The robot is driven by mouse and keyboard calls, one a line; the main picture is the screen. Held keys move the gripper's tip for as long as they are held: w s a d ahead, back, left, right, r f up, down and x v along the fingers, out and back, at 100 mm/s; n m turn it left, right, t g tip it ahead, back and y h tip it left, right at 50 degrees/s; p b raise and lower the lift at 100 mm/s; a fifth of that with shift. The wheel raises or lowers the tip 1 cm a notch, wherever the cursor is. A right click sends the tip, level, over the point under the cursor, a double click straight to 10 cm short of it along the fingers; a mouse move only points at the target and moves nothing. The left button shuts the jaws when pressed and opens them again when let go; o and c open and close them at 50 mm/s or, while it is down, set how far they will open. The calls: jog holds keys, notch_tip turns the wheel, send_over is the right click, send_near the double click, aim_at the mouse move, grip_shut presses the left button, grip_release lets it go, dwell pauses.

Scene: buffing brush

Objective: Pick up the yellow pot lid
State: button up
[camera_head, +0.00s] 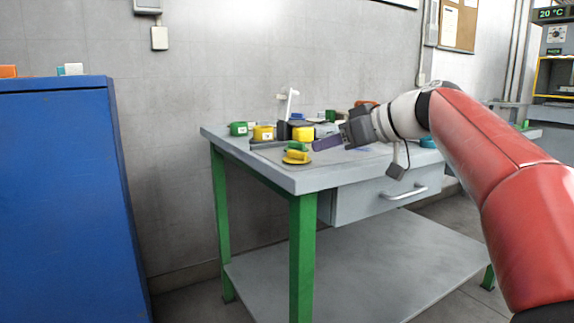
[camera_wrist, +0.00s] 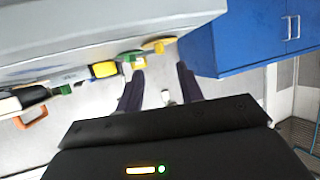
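The yellow pot lid (camera_head: 296,161) lies on the grey worktable (camera_head: 262,160) near its front left corner, with a raised yellow part on top. In the wrist view the lid (camera_wrist: 152,44) shows as a yellow disc near the table edge, beyond my fingertips. My gripper (camera_head: 316,145) is just right of the lid in the head view, with its dark fingers pointing left. In the wrist view my gripper (camera_wrist: 160,70) has its two fingers spread apart with nothing between them. I cannot tell its exact height above the table.
A green piece (camera_head: 291,147) sits close behind the lid. A green box (camera_head: 238,128), a yellow box (camera_head: 263,133) and another yellow box (camera_head: 303,134) stand farther back. A blue cabinet (camera_head: 65,200) stands left of the table, across a floor gap.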

aim_at(297, 157)
jog(key=x, duration=0.7)
jog(key=shift+w+a, duration=0.2)
jog(key=shift+a, duration=0.15)
jog(key=shift+c, duration=0.5)
grip_shut()
